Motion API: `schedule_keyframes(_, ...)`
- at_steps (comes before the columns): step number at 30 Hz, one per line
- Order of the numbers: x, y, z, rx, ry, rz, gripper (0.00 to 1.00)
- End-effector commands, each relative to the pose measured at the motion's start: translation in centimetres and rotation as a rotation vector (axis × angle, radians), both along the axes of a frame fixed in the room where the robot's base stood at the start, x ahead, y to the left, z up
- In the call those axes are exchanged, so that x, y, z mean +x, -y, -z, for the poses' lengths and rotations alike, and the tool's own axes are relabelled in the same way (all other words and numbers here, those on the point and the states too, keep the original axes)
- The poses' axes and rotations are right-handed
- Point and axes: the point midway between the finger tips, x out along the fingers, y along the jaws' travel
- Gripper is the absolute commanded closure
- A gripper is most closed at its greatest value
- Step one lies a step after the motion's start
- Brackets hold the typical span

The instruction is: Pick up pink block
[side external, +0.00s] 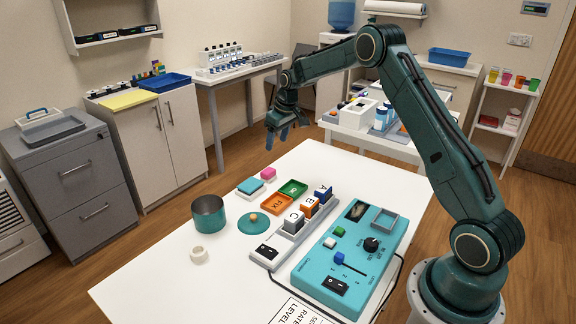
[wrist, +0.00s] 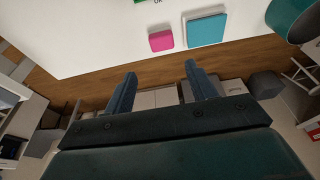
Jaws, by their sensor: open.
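The pink block (side external: 268,173) lies on the white table near its far left edge, beside a teal-blue flat block on a light base (side external: 250,186). In the wrist view the pink block (wrist: 161,40) lies close to the table edge, with the blue one (wrist: 206,30) to its right. My gripper (side external: 277,138) is raised beyond the far edge of the table, fingers pointing down, apart from the pink block. In the wrist view its two blue fingers (wrist: 158,78) are spread with nothing between them.
Orange (side external: 276,204) and green (side external: 292,188) trays lie near the pink block. The white table (side external: 340,165) is clear at the far right.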

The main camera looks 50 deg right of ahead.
Motion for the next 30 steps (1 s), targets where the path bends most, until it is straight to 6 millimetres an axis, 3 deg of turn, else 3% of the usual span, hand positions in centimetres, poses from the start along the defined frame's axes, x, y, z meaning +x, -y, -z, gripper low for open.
schedule_keyframes(8,0.3,0.0,1.1,0.001,-0.002,0.000,0.44)
schedule_keyframes(22,1.9,-0.1,7.2,0.001,-0.003,0.000,0.44)
schedule_keyframes(30,2.3,-0.1,8.3,0.000,0.000,0.000,0.44)
